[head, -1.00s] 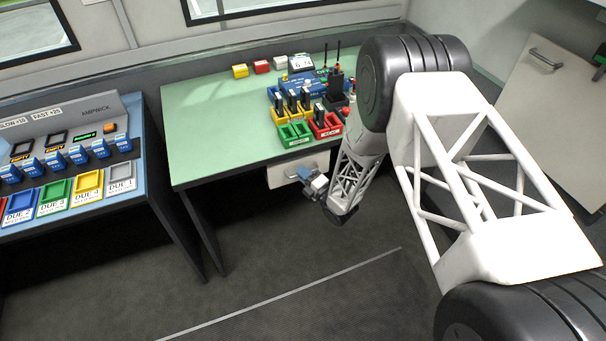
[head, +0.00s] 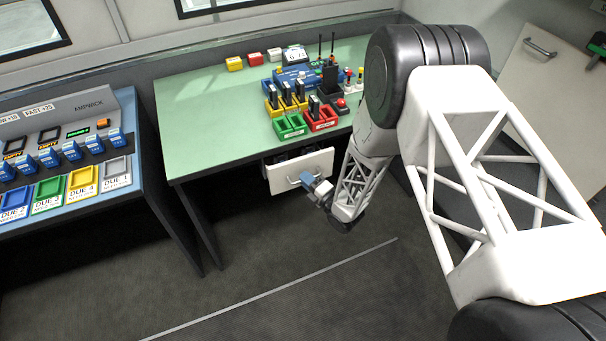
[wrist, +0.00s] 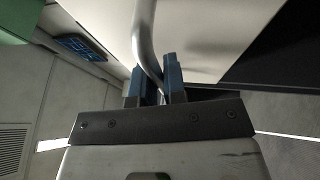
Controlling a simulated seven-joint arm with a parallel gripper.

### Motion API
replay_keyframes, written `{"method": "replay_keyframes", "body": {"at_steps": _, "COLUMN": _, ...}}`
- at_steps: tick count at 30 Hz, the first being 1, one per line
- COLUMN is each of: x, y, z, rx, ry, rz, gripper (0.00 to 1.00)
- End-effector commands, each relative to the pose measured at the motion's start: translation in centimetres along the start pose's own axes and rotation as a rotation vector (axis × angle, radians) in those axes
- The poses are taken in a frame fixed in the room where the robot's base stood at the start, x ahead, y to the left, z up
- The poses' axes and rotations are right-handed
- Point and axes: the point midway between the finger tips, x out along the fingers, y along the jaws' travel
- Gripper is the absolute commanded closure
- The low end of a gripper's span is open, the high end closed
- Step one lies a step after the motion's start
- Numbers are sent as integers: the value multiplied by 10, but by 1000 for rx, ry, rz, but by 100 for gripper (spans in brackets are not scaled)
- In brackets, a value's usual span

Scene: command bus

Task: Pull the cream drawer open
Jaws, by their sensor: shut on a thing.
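The cream drawer (head: 285,176) is under the green desk and stands partly out, with a dark gap behind its front panel. Its curved metal handle (head: 293,181) shows at the right part of the front. My gripper (head: 316,186) is at the handle. In the wrist view the blue fingers of my gripper (wrist: 159,82) are shut on the metal handle (wrist: 143,40), one on each side of it. The cream drawer front (wrist: 205,35) fills the upper right there. The drawer's inside is mostly hidden in the head view.
The green desk (head: 210,125) carries colored trays, radios and small boxes near its right side. A blue console (head: 75,140) stands to the left. A cream cabinet door (head: 535,105) is at the right. The floor (head: 260,260) before the drawer is clear.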

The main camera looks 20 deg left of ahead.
Motion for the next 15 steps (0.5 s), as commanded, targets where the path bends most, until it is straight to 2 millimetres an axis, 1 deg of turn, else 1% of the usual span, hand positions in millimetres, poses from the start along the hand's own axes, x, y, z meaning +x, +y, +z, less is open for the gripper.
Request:
{"method": "replay_keyframes", "body": {"at_steps": 1, "x": -5, "y": 1, "z": -2, "rx": 0, "ry": -1, "rz": -1, "gripper": 100}}
{"method": "replay_keyframes", "body": {"at_steps": 15, "x": -44, "y": 9, "z": -17, "rx": 1, "ry": -3, "rz": -1, "gripper": 100}}
